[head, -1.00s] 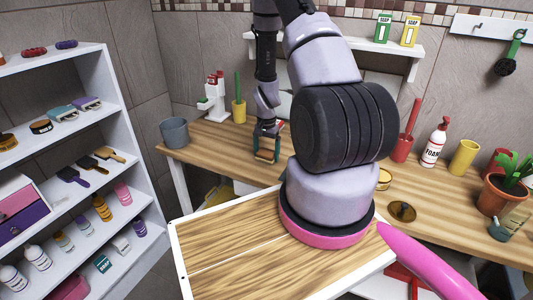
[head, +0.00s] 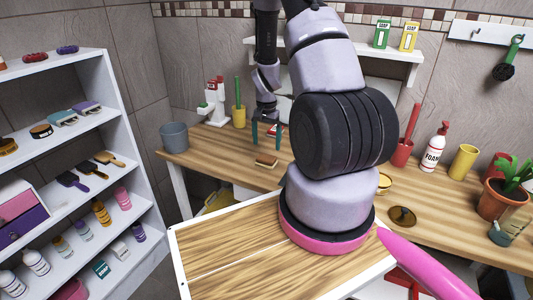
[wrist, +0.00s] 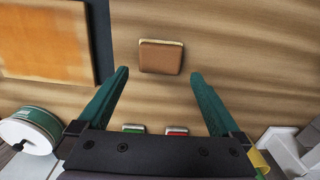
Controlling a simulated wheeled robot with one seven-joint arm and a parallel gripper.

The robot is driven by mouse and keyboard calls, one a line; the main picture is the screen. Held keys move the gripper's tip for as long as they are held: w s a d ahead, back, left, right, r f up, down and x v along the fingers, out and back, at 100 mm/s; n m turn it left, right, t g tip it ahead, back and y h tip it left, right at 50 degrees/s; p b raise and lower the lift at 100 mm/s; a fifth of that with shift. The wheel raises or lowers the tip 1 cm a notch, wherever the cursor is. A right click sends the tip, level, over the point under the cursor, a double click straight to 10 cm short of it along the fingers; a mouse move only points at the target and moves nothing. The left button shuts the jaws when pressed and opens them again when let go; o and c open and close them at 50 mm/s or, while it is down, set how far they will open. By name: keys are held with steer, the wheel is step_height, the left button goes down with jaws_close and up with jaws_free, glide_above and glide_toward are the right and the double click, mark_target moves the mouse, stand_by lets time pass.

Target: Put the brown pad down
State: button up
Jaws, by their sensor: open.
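The brown pad (head: 266,161) lies flat on the wooden counter, near its front edge. In the wrist view the brown pad (wrist: 161,57) lies beyond my fingertips, with a pale layer showing at its edge. My gripper (head: 267,126) is open and empty, held above and behind the pad in the head view. In the wrist view my gripper (wrist: 157,80) shows its two green fingers spread apart, with clear space between them and the pad. Nothing hides the pad in either view.
A grey bucket (head: 174,136) stands on the counter's left end. A yellow cup with a green brush (head: 239,115) and a white and red item (head: 214,105) stand behind. A red and a green item show below the fingers in the wrist view. Counter around the pad is clear.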

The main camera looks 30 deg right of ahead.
step_height(320, 180, up, 5)
step_height(320, 180, up, 10)
steer(key=n+t, duration=0.1)
steer(key=t, duration=0.1)
glide_above(266, 157)
steer(key=a, duration=0.3)
steer(key=s+a+r+n+t, duration=0.1)
steer(key=s+a+r, duration=0.1)
steer(key=r, duration=0.4)
steer(key=s+a+r, duration=0.1)
steer(key=a+r, duration=0.1)
steer(key=r, duration=0.4)
steer(key=s+a+r+n+t+y, duration=0.1)
steer(key=s+a+r+n+t, duration=0.1)
steer(key=s+r, duration=0.5)
steer(key=s+a+r+n+t+y, duration=0.1)
steer(key=s+a+r+n+t, duration=0.1)
steer(key=s+a+r, duration=0.2)
steer(key=s+r, duration=0.3)
steer(key=s, duration=0.2)
steer(key=shift+s+r, duration=0.35)
steer(key=shift+r, duration=0.05)
